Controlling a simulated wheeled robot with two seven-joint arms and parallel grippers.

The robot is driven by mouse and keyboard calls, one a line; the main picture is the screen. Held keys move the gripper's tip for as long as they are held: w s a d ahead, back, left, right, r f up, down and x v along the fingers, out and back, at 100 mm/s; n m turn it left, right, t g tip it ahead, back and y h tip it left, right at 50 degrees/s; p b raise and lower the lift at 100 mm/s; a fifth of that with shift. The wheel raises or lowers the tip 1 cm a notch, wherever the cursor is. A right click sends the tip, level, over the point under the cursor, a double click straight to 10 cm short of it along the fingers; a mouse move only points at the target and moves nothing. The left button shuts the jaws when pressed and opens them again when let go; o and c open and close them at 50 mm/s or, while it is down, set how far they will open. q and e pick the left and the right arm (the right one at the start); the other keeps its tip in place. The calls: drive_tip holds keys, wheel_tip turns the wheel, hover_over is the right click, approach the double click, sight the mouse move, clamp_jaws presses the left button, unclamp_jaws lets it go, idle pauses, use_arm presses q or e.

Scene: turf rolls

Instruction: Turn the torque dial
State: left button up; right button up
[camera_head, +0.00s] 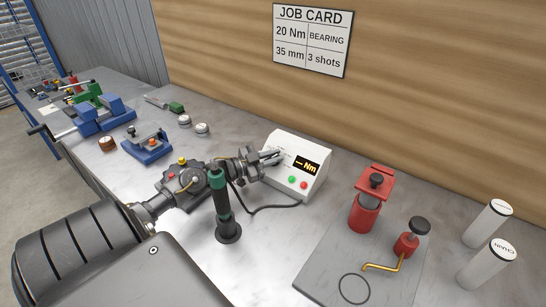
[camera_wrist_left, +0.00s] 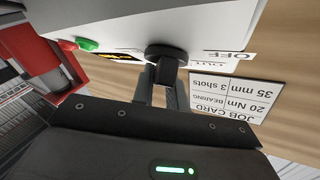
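The white torque box (camera_head: 313,183) stands on the bench near the back wall. Its display reads "-- Nm", with a green and a red button below. My left gripper (camera_head: 272,157) is at the box's left face and hides the dial in the head view. In the left wrist view the black torque dial (camera_wrist_left: 164,51) sits on the white panel beside an "OFF" label. The gripper's fingers (camera_wrist_left: 160,85) are close together, with the dial's grip between their tips. My right gripper is not in view.
A black and green screwdriver-like tool (camera_head: 223,205) stands upright in front of my left arm. A cable runs from the box. A red fixture (camera_head: 363,212) and a crank part (camera_head: 405,243) stand on a grey plate to the right. White cylinders (camera_head: 487,222) are farther right.

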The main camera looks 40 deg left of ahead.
use_arm(q)
drive_tip(key=shift+m, duration=0.4)
clamp_jaws()
drive_tip(key=shift+f+m+g+h+b, duration=0.2)
drive_tip(key=shift+m+g+h+b, duration=0.8)
drive_tip(key=shift+m, duration=0.2)
drive_tip(key=m+g+h+b, duration=0.1)
drive_tip(key=m+g+b, duration=0.3)
drive_tip(key=m, duration=0.1)
drive_tip(key=shift+d+f+h+b, duration=0.1)
drive_tip(key=shift+f+h+b, duration=0.05)
drive_tip(key=shift+h+b, duration=0.25)
drive_tip(key=shift+s+m+g+b, duration=0.1)
drive_tip(key=shift+m+g+b, duration=0.45)
drive_tip(key=shift+m+g, duration=0.2)
drive_tip(key=shift+s+r+m+g, duration=0.1)
drive_tip(key=shift+r+m+g, duration=0.1)
drive_tip(key=shift+m+g, duration=0.6)
drive_tip(key=shift+d+m+g, duration=0.1)
drive_tip(key=shift+m+g, duration=0.15)
drive_tip(key=shift+s+f+m, duration=0.1)
drive_tip(key=shift+f+m, duration=0.05)
drive_tip(key=shift+m, duration=0.15)
drive_tip(key=o, duration=0.8)
unclamp_jaws()
drive_tip(key=shift+c, duration=0.2)
